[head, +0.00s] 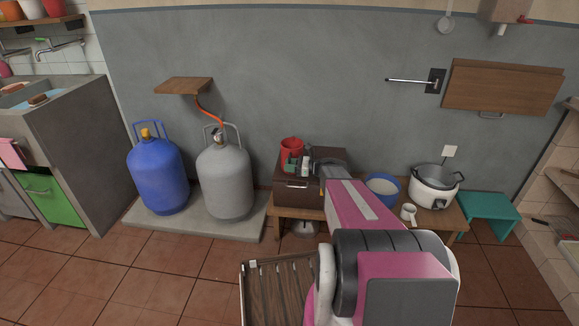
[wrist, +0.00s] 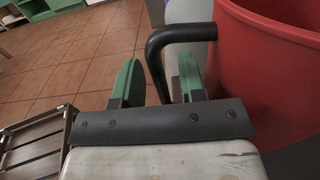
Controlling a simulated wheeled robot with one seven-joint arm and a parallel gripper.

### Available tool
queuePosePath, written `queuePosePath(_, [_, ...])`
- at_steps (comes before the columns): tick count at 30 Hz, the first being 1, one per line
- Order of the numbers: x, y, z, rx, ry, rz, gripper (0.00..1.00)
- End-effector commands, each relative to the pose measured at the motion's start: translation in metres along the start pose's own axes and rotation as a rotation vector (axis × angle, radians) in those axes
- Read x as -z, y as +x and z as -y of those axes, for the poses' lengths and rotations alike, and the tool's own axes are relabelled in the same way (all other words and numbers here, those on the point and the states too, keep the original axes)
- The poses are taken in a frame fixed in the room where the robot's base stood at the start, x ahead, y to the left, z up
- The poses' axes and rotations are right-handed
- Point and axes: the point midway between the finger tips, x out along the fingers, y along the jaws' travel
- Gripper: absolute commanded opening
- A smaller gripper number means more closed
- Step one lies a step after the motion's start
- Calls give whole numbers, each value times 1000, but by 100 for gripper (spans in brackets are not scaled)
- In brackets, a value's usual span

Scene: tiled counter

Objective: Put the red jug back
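The red jug (head: 291,147) stands upright on a dark brown box (head: 297,192) against the grey wall. In the wrist view the jug's red wall (wrist: 265,75) fills the right side, and its black handle (wrist: 182,33) curves out to the left. My gripper (wrist: 160,80) has green fingers on either side of the handle's downward part. The handle lies between them, with a small gap showing by the right finger, so the fingers look open around it. In the head view my gripper (head: 298,165) is just in front of the jug, and my arm covers part of the box.
The box sits on a low wooden bench (head: 455,222). A blue bucket (head: 382,188), a white mug (head: 408,212) and a white cooker with a pot (head: 434,192) stand to the right. Blue (head: 158,178) and grey (head: 227,182) gas cylinders stand left. A slatted crate (head: 280,290) is in front.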

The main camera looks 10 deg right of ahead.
Motion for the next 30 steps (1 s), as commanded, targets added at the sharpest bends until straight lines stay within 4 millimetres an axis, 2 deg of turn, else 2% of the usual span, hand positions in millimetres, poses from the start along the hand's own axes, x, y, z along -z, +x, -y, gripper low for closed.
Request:
queuePosePath(5, [-2,0,0,0,0,0,37])
queuePosePath(8, [-3,-7,0,1,0,0,37])
queuePosePath(21, [-3,-88,1,3,0,0,37])
queuePosePath(27, [-2,-113,0,1,0,-1,37])
queuePosePath(30, [-3,-118,-1,-1,-2,-3,37])
